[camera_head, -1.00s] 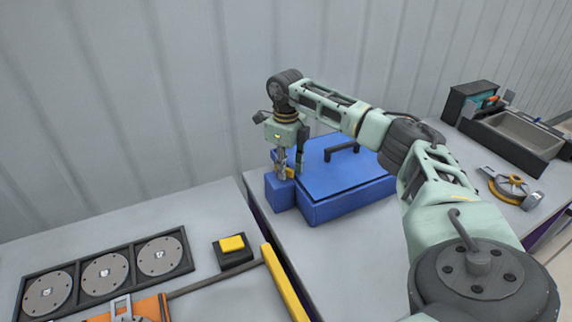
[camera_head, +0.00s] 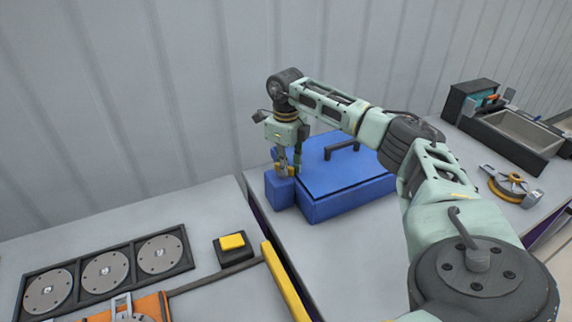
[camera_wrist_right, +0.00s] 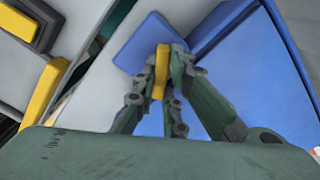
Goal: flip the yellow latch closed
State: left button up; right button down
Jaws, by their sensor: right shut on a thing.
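A blue box (camera_head: 340,198) with a dark handle on its lid stands on the right-hand table. A smaller blue block (camera_head: 279,190) sits at its left side. The yellow latch (camera_wrist_right: 160,72) lies between my right fingers in the wrist view, above the blue surfaces. My right gripper (camera_head: 289,171) points down over the block beside the box and is shut on the latch. It also shows in the wrist view (camera_wrist_right: 161,85). In the head view the latch is mostly hidden by the fingers. My left gripper is not in view.
A yellow button on a dark base (camera_head: 232,243) stands on the left table, near a rack of round metal discs (camera_head: 105,270). A yellow bar (camera_head: 285,282) runs along that table's edge. A grey bin (camera_head: 515,135) and a yellow-and-grey part (camera_head: 508,187) lie at right.

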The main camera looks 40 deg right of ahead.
jog(key=n, duration=0.5)
jog(key=shift+w+d+r, duration=0.1)
jog(key=shift+w+d, duration=0.05)
jog(key=shift+w+n, duration=0.15)
jog(key=shift+n, duration=2.65)
jog(key=c, duration=1.8)
grip_release()
jog(key=shift+r, duration=0.1)
notch_tip(320, 180, up, 12)
